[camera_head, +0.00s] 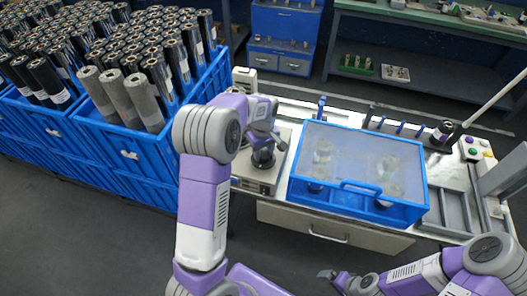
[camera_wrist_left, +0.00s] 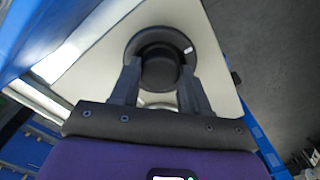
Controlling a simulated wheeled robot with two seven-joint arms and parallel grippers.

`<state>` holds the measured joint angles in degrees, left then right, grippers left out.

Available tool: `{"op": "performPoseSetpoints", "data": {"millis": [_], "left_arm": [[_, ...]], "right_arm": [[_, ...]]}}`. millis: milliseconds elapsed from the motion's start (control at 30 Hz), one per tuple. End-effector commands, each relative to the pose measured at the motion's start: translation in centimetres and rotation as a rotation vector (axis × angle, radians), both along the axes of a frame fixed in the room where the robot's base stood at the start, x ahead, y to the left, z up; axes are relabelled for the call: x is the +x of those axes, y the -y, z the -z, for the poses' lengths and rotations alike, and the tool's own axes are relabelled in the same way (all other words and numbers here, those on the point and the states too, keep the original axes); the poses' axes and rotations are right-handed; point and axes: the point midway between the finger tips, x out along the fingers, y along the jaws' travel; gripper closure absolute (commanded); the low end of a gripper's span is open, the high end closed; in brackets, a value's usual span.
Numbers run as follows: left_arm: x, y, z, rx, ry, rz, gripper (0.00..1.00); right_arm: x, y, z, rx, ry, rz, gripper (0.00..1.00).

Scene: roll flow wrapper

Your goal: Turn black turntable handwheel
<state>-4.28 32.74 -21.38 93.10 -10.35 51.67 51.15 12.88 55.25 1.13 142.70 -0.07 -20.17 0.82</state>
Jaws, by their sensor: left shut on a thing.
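The black turntable handwheel (camera_wrist_left: 159,72) shows in the left wrist view as a round dark knob over a wider black disc. It sits on a pale machine top. In the head view the handwheel (camera_head: 263,159) is partly hidden under my left gripper (camera_head: 264,143). In the left wrist view, my left gripper's (camera_wrist_left: 158,90) two dark fingers stand on either side of the knob, shut on it. My right gripper (camera_head: 338,280) is low in the head view, away from the handwheel; its fingers are too small to judge.
A blue box with a clear lid (camera_head: 357,155) stands just right of the handwheel. Blue crates (camera_head: 130,160) of dark rolls fill the left. A grey tray (camera_head: 455,205) and a button panel (camera_head: 472,149) are at right. The floor in front is clear.

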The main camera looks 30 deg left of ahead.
Motion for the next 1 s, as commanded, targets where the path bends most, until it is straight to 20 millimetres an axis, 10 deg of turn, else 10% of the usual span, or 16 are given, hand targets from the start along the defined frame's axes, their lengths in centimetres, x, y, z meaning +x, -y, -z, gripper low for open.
{"op": "performPoseSetpoints", "data": {"millis": [1000], "left_arm": [[0.0,-0.1,-0.2,0.001,0.001,0.605,0.85]], "right_arm": [[0.0,0.0,-3.1,0.0,0.0,0.0,0.02]]}}
